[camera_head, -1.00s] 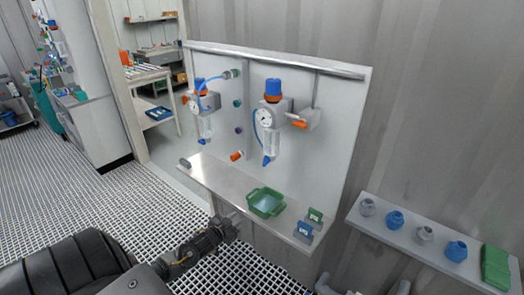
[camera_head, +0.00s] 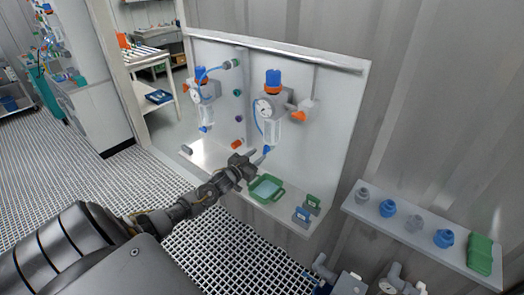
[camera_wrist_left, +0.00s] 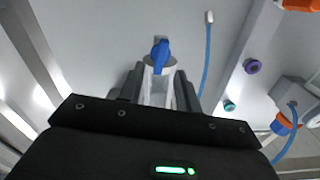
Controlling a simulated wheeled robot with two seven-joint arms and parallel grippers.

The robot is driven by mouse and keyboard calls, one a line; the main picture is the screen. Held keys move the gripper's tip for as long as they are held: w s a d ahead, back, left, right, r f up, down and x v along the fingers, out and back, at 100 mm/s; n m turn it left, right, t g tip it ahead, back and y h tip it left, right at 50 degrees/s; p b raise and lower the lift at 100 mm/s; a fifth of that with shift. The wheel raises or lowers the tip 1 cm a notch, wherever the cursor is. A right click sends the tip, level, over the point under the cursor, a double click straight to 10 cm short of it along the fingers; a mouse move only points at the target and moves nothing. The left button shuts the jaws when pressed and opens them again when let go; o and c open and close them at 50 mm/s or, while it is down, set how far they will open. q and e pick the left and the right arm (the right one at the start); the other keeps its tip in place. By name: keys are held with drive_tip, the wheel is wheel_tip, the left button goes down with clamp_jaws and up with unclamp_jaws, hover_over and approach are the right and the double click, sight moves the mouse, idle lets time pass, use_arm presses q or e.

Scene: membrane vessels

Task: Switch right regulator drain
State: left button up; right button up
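The right regulator (camera_head: 270,106) hangs on the white panel, with a blue and orange knob on top, a round gauge and a clear bowl. Its blue drain (camera_head: 267,150) is at the bowl's lower end. In the left wrist view the blue drain (camera_wrist_left: 160,55) shows ahead, with the clear bowl (camera_wrist_left: 158,90) between the fingers in the picture. My left gripper (camera_head: 254,159) is just below and left of the drain, its fingers apart. Whether they touch the drain or bowl I cannot tell. My right gripper is out of view.
The left regulator (camera_head: 203,92) hangs beside it with a blue hose. A green tray (camera_head: 264,190) and small green and blue blocks lie on the panel's ledge below. A side shelf (camera_head: 408,232) holds several fittings and a green box (camera_head: 482,254).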

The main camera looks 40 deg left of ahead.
sight(264, 150)
use_arm(q)
drive_tip(key=shift+w, duration=1.9)
drive_tip(key=shift+c, duration=0.3)
clamp_jaws()
